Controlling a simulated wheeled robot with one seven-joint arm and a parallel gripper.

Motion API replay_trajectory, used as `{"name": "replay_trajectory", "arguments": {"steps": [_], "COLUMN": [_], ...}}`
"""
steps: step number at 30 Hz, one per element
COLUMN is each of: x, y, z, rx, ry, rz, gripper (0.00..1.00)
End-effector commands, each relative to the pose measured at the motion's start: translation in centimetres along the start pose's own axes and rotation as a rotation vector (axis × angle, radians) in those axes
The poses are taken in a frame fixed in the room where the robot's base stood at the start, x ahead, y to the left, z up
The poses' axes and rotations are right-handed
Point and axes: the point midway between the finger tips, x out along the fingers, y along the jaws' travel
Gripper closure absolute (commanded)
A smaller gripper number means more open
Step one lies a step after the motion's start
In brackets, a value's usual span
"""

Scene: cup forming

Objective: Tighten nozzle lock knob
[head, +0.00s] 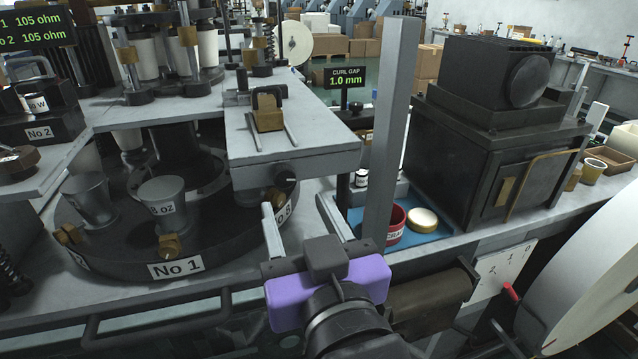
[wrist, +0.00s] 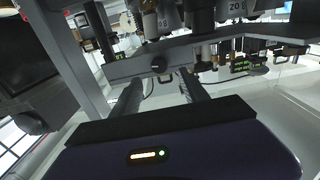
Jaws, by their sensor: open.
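A small dark round knob (head: 284,181) sits on the front edge of a grey slide plate (head: 315,163). I take it to be the nozzle lock knob; no label shows on it. In the wrist view the knob (wrist: 159,64) is on the face of a grey bar, lined up between my two fingers. My gripper (head: 295,207), with a purple body, is open and empty. Its fingers point toward the plate's front, just below and in front of the knob in the head view. I see no contact between fingers and knob.
A round turret (head: 110,252) marked No 1 holds metal cups at left. A tall grey post (head: 390,130) stands right of my gripper. A blue mat (head: 425,228) with a red tub (head: 396,222) lies behind it. A dark boxy machine (head: 495,140) stands at right.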

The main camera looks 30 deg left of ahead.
Motion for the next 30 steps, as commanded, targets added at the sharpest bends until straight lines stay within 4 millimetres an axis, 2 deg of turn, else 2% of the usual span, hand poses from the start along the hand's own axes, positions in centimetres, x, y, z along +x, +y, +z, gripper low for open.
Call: {"name": "replay_trajectory", "arguments": {"steps": [16,21,28,30], "x": [6.8,7.6,7.6,7.6], "y": [0.1,0.1,0.1,0.1], "z": [0.1,0.2,0.2,0.2], "rx": [-0.002,-0.002,-0.002,-0.002], "ry": [-0.006,-0.005,-0.005,-0.004], "rz": [0.002,0.003,0.003,0.003], "gripper": [0.48,0.48,0.48,0.62]}}
